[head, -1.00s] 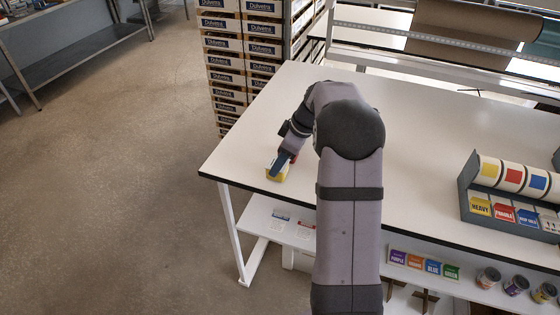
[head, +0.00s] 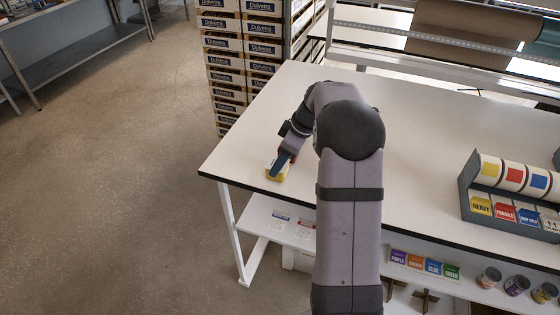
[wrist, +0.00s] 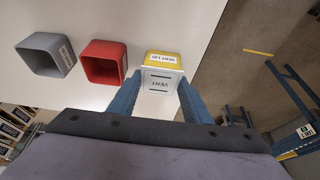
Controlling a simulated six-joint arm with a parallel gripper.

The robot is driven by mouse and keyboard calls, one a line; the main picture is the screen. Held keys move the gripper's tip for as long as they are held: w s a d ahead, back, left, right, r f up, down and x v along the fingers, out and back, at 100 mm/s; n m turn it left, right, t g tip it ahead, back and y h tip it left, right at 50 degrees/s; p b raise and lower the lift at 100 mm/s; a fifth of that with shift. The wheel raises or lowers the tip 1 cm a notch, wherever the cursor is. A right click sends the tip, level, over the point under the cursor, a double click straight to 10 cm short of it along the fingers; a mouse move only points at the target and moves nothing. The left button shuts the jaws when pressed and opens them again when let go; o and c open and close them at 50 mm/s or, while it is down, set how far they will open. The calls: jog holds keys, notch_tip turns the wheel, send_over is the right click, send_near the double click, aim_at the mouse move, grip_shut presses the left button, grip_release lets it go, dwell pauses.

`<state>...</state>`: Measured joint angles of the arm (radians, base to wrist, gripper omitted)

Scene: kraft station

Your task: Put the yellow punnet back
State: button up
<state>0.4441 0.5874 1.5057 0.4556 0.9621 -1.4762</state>
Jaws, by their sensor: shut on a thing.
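The yellow punnet (head: 275,176) is at the left front corner of the white table in the head view. In the wrist view the yellow punnet (wrist: 165,56) carries a "VENT LID" label. A white slotted lid (wrist: 160,80) marked "VENT" covers its near part. My gripper (wrist: 160,84) has one blue finger on each side of the lidded punnet and is shut on it. My gripper (head: 284,160) partly hides the punnet in the head view. I cannot tell whether its base touches the table.
In the wrist view a red punnet (wrist: 103,63) and a grey punnet (wrist: 46,54) stand open to the left. A grey rack (head: 464,204) with rolls and cards stands at the table's right. The table edge (head: 240,186) is close to the yellow punnet. The table's middle is clear.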

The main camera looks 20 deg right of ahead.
jog(key=o, duration=1.2)
jog(key=shift+c, duration=0.2)
notch_tip(320, 180, up, 8)
jog(key=p, duration=0.5)
dwell(0.3)
jog(key=s+a+f+m+g+h, duration=0.1)
jog(key=s+a+f+m, duration=0.1)
jog(key=s, duration=0.7)
jog(key=s+a+f+m+g+h, duration=0.1)
jog(key=s+a+f+m, duration=0.1)
jog(key=s+a+m, duration=0.2)
jog(key=s+a+f+m+g+h, duration=0.1)
jog(key=s+a, duration=0.6)
jog(key=s, duration=0.7)
jog(key=shift+s+a+f+m, duration=0.35)
jog(key=shift+f+m, duration=0.25)
jog(key=shift+m, duration=0.4)
